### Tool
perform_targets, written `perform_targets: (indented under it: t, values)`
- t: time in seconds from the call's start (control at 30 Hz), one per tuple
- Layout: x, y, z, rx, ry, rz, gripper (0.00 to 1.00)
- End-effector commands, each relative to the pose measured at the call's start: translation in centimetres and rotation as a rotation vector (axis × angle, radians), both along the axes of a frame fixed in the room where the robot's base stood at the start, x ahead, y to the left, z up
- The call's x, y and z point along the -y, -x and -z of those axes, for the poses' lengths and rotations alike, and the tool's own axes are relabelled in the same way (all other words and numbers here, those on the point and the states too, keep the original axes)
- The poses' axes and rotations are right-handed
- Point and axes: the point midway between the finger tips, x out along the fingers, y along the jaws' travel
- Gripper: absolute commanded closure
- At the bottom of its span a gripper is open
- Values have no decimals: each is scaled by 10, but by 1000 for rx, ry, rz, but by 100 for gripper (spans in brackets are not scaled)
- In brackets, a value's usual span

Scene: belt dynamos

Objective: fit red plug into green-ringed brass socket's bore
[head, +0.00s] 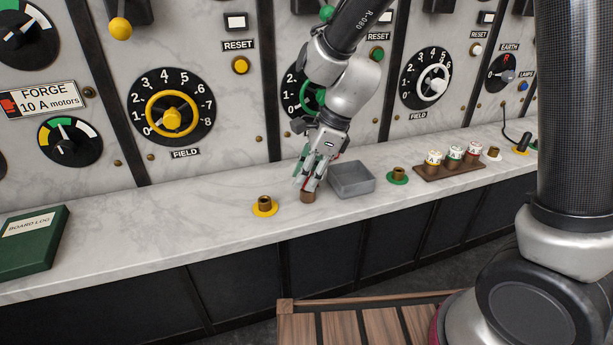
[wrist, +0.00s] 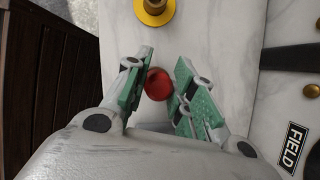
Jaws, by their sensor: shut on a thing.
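The red plug (wrist: 158,84) shows as a round red top between my fingers in the wrist view. My gripper (head: 308,188) points down over the marble ledge and is shut on the plug; its pads (wrist: 157,92) stand on either side of it. In the head view a short brown cylinder (head: 308,197) shows right under my fingertips; I cannot tell whether it is the plug's lower part or a separate piece. The green-ringed brass socket (head: 398,175) stands upright on the ledge to the right, beyond the grey tray. Its bore is too small to make out.
The open grey tray (head: 352,189) sits between my gripper and the green-ringed socket. A yellow-ringed brass socket (head: 265,206) stands left of my gripper. A brown rack (head: 430,175) with three labelled pieces and a white-ringed socket (head: 493,154) are farther right. The marble panel rises behind.

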Motion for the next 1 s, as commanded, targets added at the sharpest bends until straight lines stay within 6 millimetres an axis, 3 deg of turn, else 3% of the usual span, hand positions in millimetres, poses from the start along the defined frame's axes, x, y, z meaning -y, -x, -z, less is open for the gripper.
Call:
perform_targets:
  t: [0.5, 1.0]
  values:
    - [0, 0, -35, 2, -1, 1, 99]
    - [0, 0, -42, 4, -2, 1, 99]
